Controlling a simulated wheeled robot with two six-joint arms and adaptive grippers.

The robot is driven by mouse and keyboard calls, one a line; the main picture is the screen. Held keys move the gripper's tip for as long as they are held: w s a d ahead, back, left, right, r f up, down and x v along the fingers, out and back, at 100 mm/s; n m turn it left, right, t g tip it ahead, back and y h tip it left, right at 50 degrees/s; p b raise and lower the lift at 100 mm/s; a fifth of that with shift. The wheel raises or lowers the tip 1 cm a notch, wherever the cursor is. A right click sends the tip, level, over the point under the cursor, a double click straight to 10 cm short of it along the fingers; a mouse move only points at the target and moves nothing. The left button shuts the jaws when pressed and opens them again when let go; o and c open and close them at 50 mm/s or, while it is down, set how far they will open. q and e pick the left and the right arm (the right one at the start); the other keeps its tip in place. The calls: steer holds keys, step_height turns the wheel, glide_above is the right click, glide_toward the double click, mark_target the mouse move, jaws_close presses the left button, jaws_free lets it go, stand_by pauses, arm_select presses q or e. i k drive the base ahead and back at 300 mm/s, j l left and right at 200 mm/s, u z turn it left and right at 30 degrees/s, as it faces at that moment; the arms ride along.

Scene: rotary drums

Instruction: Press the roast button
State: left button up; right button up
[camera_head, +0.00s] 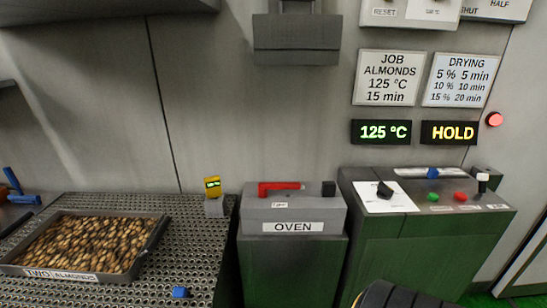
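A green control cabinet (400,258) stands at the right. Its sloped grey top carries a green button (432,197), a red button (460,197), a blue part (432,173) and a black knob (384,190) on a white dial plate. A black lever with a white tip (482,182) stands at its right end. The small labels in front of the buttons are too small to read, so I cannot tell which one says roast. Neither of my grippers can be made out. A dark ribbed shape at the bottom edge cannot be identified.
The oven unit (291,258) with a red handle (279,188) stands left of the cabinet. A tray (150,245) of almonds lies on the perforated table (215,250). Displays (381,132) above read 125 °C and HOLD. A red lamp (494,119) is beside them.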

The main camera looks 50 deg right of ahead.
mark_target(433, 197)
steer(key=z, duration=2.8)
